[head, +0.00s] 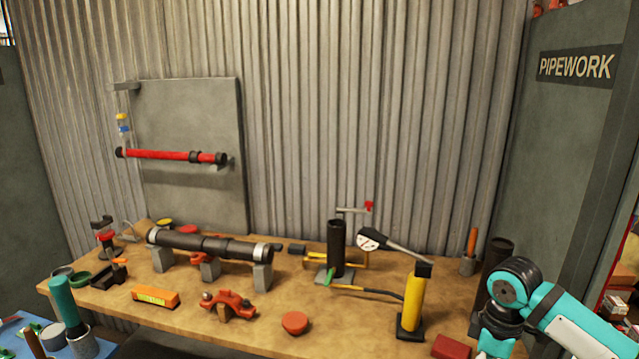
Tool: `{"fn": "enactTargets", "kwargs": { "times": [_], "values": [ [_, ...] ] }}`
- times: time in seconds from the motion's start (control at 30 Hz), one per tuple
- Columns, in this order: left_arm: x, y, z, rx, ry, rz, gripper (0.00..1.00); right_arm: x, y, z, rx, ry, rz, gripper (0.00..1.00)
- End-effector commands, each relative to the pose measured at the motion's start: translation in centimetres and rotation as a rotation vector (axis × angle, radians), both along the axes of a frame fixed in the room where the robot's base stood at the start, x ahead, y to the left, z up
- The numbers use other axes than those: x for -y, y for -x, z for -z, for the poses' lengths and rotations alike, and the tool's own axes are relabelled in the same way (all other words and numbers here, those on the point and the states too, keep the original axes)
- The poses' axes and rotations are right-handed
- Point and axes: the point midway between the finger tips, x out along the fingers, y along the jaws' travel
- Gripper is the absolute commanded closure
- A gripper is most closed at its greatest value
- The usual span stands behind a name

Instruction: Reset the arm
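My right arm, teal and black, comes in from the lower right edge. Its bent dark joint stands in front of the right end of the workbench, beside a dark upright cylinder (494,262). The arm runs down out of the picture there, and no fingers of my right gripper show. My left gripper is not in view.
The wooden workbench (250,312) holds a dark pipe (207,245) on grey blocks, an orange level (155,296), a red clamp (229,304), a red disc (294,322), a black upright tube (336,247) and a yellow pump (411,300). A red pipe (172,155) crosses a grey wall panel (195,110).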

Motion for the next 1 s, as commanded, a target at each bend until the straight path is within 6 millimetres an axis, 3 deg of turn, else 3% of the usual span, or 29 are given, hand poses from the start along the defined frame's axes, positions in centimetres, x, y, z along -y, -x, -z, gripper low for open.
{"fn": "enactTargets", "kwargs": {
  "times": [0.27, 0.47, 0.7, 0.83, 1.0],
  "values": [
    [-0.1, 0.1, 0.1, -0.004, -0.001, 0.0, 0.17, -4.1, 1.7, 4.1, 0.021, -0.021, -0.037, 0.21],
    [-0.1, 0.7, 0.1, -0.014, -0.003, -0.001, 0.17, -8.5, 4.3, 8.0, 0.057, -0.066, -0.047, 0.21],
    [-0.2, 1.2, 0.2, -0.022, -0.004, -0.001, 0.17, -15.0, 10.6, 12.5, 0.139, -0.197, 0.063, 0.21],
    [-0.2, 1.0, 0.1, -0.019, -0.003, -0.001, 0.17, -16.4, 14.3, 13.7, 0.185, -0.255, 0.216, 0.21],
    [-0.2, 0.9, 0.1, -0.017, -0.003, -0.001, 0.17, -15.5, 18.0, 14.2, 0.227, -0.267, 0.416, 0.21]
  ]
}}
